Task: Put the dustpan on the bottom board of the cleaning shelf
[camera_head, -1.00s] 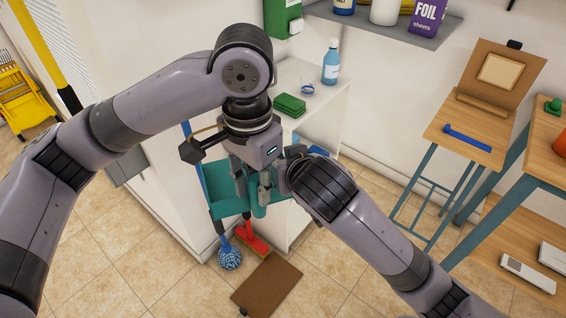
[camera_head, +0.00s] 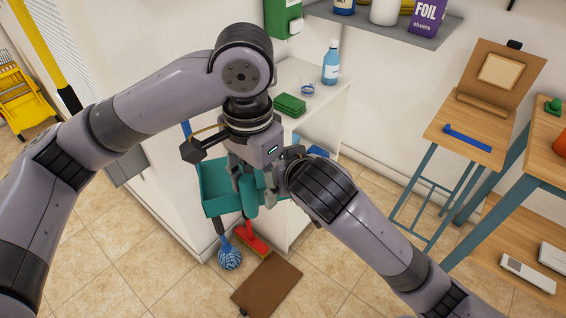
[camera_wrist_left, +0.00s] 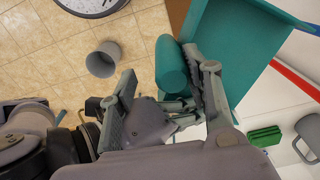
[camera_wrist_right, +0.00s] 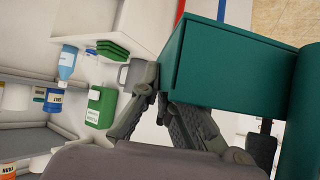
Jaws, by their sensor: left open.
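The teal dustpan (camera_head: 214,204) is off the floor in front of the white cleaning shelf (camera_head: 322,106); its round handle shows in the left wrist view (camera_wrist_left: 171,66). My left gripper (camera_head: 246,182) is open at the handle. In the left wrist view one finger lies close beside the handle and the other stands well apart. My right gripper (camera_wrist_right: 158,88) has its fingertips close together at the edge of the dustpan wall and looks shut on it. In the head view its fingers are mostly hidden. The shelf's bottom board is mostly hidden behind my arms.
A blue mop head (camera_head: 230,258) and a red broom (camera_head: 253,241) stand below the dustpan. A blue bottle (camera_head: 331,66) and green pads (camera_head: 289,105) are on the shelf top. A wooden table (camera_head: 548,165) stands right.

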